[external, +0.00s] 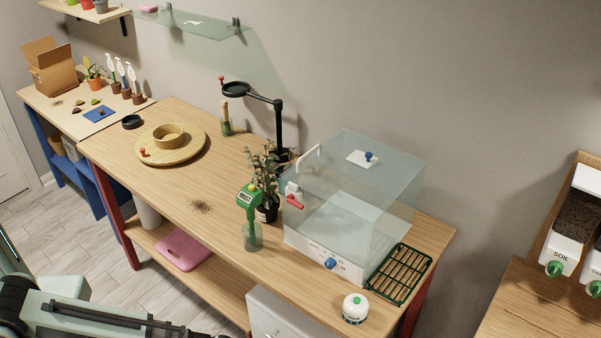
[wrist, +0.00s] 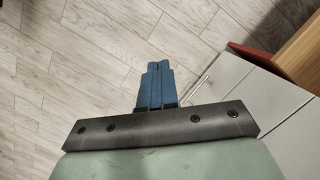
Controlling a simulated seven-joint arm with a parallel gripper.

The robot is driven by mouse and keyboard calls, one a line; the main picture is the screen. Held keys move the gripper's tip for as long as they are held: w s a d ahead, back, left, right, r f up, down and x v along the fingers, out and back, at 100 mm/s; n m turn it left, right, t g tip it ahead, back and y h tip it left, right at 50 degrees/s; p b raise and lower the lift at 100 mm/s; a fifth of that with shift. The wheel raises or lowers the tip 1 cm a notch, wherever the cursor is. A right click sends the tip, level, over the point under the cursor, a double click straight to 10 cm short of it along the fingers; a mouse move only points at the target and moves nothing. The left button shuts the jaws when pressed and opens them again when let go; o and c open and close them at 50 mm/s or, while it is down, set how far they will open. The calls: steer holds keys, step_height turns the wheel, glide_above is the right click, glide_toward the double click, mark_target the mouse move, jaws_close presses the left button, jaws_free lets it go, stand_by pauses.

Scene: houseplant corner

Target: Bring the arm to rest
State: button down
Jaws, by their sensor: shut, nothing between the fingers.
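My gripper (wrist: 157,77) shows in the wrist view with its two blue fingers together and nothing between them. It hangs over the grey plank floor (wrist: 60,60), clear of the bench. In the external view my arm reaches in at the lower left, in front of the wooden bench (external: 190,185). The gripper's fingers do not show in that view.
The bench's wooden edge (wrist: 300,55) and a pale cabinet (wrist: 235,95) lie at the right in the wrist view. On the bench stand a clear box (external: 340,200), a potted plant (external: 265,180), a green-topped bottle (external: 251,225) and a round wooden tray (external: 185,153).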

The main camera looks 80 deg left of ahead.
steer(key=s+f+g, duration=0.1)
steer(key=s+f, duration=0.2)
steer(key=s, duration=0.5)
steer(key=s+d+f+g, duration=0.1)
steer(key=s+f, duration=0.3)
steer(key=s, duration=0.5)
steer(key=s+f+g, duration=0.2)
steer(key=s+f, duration=0.2)
steer(key=s, duration=0.4)
steer(key=shift+s+d+f, duration=0.25)
steer(key=shift+s, duration=0.1)
